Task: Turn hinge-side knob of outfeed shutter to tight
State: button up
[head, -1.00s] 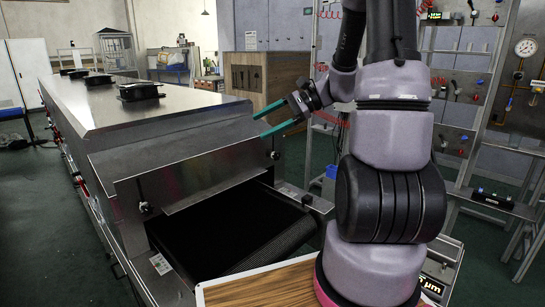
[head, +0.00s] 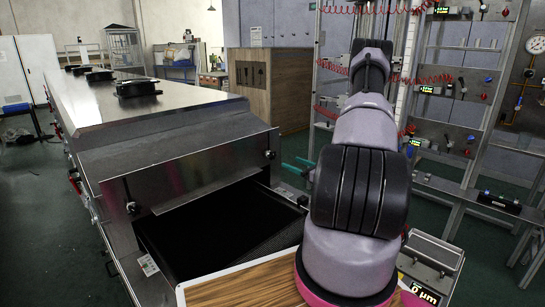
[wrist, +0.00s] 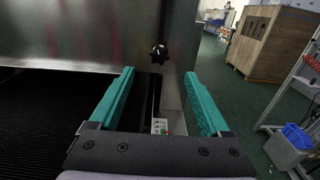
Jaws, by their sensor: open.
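The outfeed shutter (head: 200,172) is a steel panel at the near end of the dryer, above the dark belt opening. A black knob (head: 270,154) sits at its right end, and another dark knob (head: 131,207) sits at its left end. I cannot tell which end is the hinge side. My gripper (head: 299,166) is beside the right end, partly hidden behind my arm. In the wrist view the star-shaped right knob (wrist: 158,53) shows ahead of my open gripper (wrist: 160,73), between and beyond the teal fingertips, apart from them. The knob's tightness cannot be told.
The dark belt (head: 205,232) runs out under the shutter (wrist: 80,30). A wooden crate (head: 268,88) stands behind on the green floor. A blue bin (wrist: 297,135) is at the right in the wrist view. Ladder-like racks with red hoses (head: 440,110) stand at right.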

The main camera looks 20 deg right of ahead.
aim_at(274, 155)
jog(key=x, duration=1)
jog(key=shift+w+a, duration=0.15)
jog(key=shift+w, duration=0.2)
grip_shut()
